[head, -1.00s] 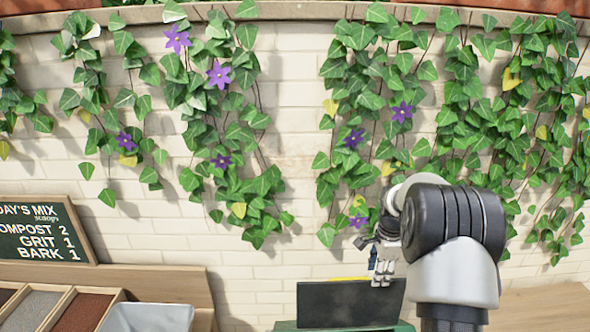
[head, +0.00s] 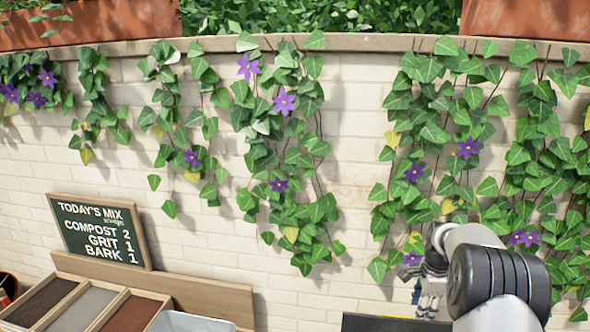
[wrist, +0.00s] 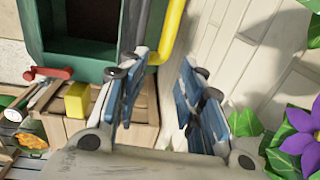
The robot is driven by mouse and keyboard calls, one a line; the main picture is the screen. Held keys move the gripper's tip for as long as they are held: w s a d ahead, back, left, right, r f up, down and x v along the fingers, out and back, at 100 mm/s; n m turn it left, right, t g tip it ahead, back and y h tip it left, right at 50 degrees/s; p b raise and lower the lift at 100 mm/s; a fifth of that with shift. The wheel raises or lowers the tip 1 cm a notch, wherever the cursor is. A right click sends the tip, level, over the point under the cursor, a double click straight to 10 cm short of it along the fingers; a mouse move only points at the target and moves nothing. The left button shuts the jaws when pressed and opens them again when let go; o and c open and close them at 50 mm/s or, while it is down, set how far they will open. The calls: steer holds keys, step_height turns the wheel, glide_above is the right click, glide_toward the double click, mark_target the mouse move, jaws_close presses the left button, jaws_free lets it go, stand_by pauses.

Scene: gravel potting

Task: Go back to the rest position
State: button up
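My gripper (head: 430,303) is at the lower right in the head view, in front of the ivy-covered wall and above a dark panel. In the wrist view my gripper (wrist: 160,72) shows two fingers with blue pads, spread apart. Nothing is between them.
A chalkboard (head: 101,232) leans at the left behind a wooden bin with compost (head: 40,302), grit (head: 82,310) and bark (head: 132,314). The dark panel (head: 390,323) is below my gripper. The wrist view shows a green box (wrist: 50,55), a yellow block (wrist: 77,99) and purple flowers (wrist: 303,138) close at right.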

steer(key=s+d+r, duration=0.1)
steer(key=s+r, duration=0.3)
steer(key=s, duration=0.6)
steer(key=s+r, duration=0.3)
steer(key=s, duration=0.6)
steer(key=w+f, duration=0.2)
steer(key=w, duration=0.4)
steer(key=w+f, duration=0.3)
steer(key=w, duration=0.4)
steer(key=w+a+f, duration=0.1)
steer(key=w+f, duration=0.1)
steer(key=w, duration=0.5)
steer(key=shift+w+f, duration=0.15)
steer(key=shift+f, duration=0.15)
